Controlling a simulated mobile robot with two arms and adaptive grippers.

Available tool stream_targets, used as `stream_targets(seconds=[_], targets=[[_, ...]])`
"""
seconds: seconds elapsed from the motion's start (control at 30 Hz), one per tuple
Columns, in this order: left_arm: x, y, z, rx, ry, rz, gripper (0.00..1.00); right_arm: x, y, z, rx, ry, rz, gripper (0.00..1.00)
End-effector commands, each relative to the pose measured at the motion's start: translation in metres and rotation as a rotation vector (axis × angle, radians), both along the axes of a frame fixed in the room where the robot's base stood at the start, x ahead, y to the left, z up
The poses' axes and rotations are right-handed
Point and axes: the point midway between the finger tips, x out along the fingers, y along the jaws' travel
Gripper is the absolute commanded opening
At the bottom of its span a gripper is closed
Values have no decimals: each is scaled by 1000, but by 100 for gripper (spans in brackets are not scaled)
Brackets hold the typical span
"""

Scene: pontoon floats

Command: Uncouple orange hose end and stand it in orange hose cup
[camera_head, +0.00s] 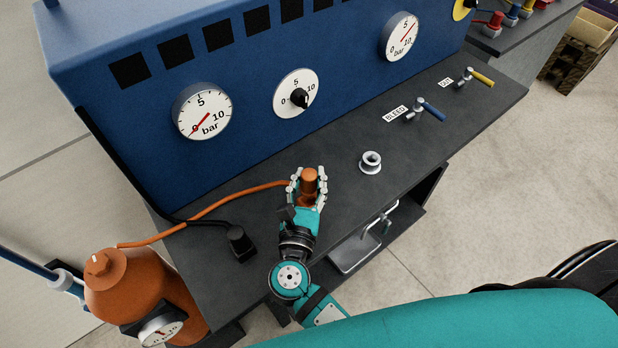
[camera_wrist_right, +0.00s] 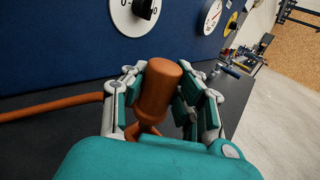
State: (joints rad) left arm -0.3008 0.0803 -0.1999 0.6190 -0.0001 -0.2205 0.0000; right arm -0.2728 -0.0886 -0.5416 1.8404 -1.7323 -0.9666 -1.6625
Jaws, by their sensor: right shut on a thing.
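The orange hose end (camera_head: 309,181) is upright between the fingers of my right gripper (camera_head: 307,187), which is shut on it over the dark bench. In the right wrist view the hose end (camera_wrist_right: 159,90) fills the space between the fingers of the right gripper (camera_wrist_right: 168,95). The orange hose (camera_head: 215,205) runs from it left to the orange tank (camera_head: 140,290). I cannot tell whether the hose end touches a fitting or the bench below, as the hand hides its lower part. An orange hose cup cannot be made out. My left gripper is not in view.
A bare silver fitting (camera_head: 371,162) stands on the bench (camera_head: 340,215) to the right of the hand. A black hose end (camera_head: 239,243) lies to its left. Bleed valve (camera_head: 425,108) and another valve (camera_head: 474,77) are farther right. The blue gauge panel (camera_head: 250,70) rises behind.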

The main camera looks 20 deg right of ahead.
Motion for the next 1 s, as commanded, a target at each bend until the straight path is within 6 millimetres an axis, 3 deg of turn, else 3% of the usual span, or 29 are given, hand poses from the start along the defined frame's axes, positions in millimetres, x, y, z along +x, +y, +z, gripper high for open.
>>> stream_targets(seconds=[1.0], targets=[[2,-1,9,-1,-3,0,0,0,0,2,0,-1,0,0]])
